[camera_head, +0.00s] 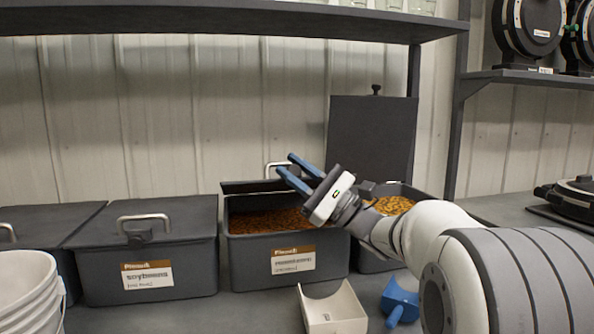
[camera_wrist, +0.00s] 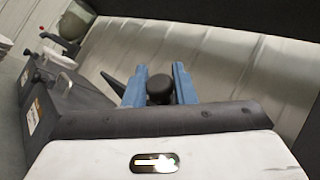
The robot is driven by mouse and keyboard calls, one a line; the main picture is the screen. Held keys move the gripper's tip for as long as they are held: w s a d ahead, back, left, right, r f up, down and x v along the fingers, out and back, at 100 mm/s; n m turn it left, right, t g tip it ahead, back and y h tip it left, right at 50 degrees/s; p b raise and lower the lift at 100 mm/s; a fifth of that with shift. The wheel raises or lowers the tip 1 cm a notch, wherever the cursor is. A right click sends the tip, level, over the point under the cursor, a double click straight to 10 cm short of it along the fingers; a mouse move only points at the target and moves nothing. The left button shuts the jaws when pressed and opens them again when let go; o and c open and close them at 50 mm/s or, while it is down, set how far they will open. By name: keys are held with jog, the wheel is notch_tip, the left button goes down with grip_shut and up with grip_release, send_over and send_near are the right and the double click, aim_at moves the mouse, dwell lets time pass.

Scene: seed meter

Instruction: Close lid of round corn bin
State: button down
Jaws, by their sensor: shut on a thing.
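The middle bin (camera_head: 285,243) is dark, with orange-brown grain inside and a label too blurred to read. Its dark lid (camera_head: 248,187) shows as a thin, nearly edge-on strip above the bin's back, with a metal handle (camera_head: 277,168) behind the fingers. The bin is open at the front. My gripper (camera_head: 291,167) is over the bin's back right, with blue fingers pointing up and left. In the wrist view a black knob (camera_wrist: 160,89) sits between the fingertips, and my gripper appears shut on it. What the knob is fixed to is hidden.
A right bin (camera_head: 367,262) holds yellow-orange kernels; a dark upright panel with a knob (camera_head: 370,136) stands behind it. A closed soybean bin (camera_head: 147,262) is left. A shelf (camera_head: 230,18) hangs above.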

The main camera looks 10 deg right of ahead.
jog(key=shift+s+f+b, duration=0.2)
jog(key=shift+f+b, duration=0.15)
jog(key=shift+f, duration=0.3)
jog(key=shift+s+f+b, duration=0.25)
jog(key=shift+f+b, duration=0.1)
jog(key=shift+f, duration=0.3)
jog(key=shift+s+f+b, duration=0.2)
jog(key=shift+f+b, duration=0.15)
jog(key=shift+f, duration=0.3)
jog(key=c, duration=1.3)
grip_release()
jog(key=shift+o, duration=0.2)
jog(key=s+d+f+p, duration=0.1)
jog(key=s+d, duration=0.2)
jog(key=d, duration=0.4)
jog(key=s+d+f+p, duration=0.1)
jog(key=s+d+p, duration=0.1)
jog(key=s+d, duration=0.2)
jog(key=d, duration=0.3)
jog(key=shift+s+d+f, duration=0.15)
jog(key=shift+s+f, duration=0.1)
jog(key=shift+f, duration=0.1)
